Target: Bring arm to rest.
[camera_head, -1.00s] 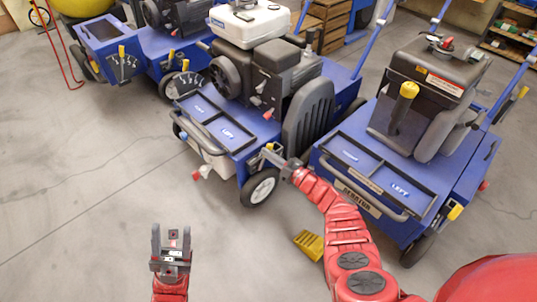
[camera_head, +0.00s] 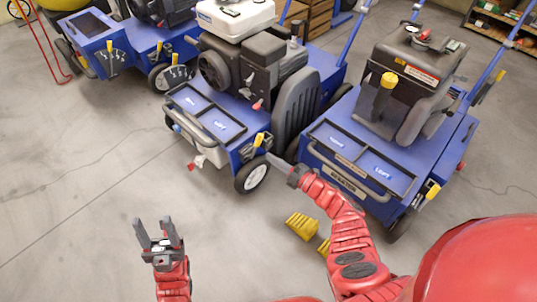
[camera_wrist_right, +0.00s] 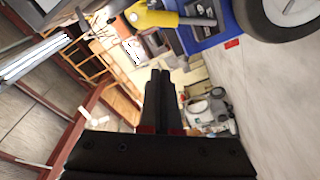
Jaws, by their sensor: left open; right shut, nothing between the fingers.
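My right arm (camera_head: 342,228) is red and reaches up from the lower right in the head view. Its gripper (camera_head: 277,161) is shut and empty, in front of the gap between the middle and right blue aerators. In the right wrist view the two dark fingers (camera_wrist_right: 161,95) lie together with nothing between them. My left gripper (camera_head: 159,232) is open and empty, pointing up over bare floor at the lower left.
The middle aerator (camera_head: 240,148) has a yellow-handled lever (camera_head: 259,140) and a wheel (camera_head: 252,177) close to my right gripper. The right aerator (camera_head: 345,190) stands beside my right arm. Yellow wedges (camera_head: 301,226) lie on the floor. Floor at the lower left is clear.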

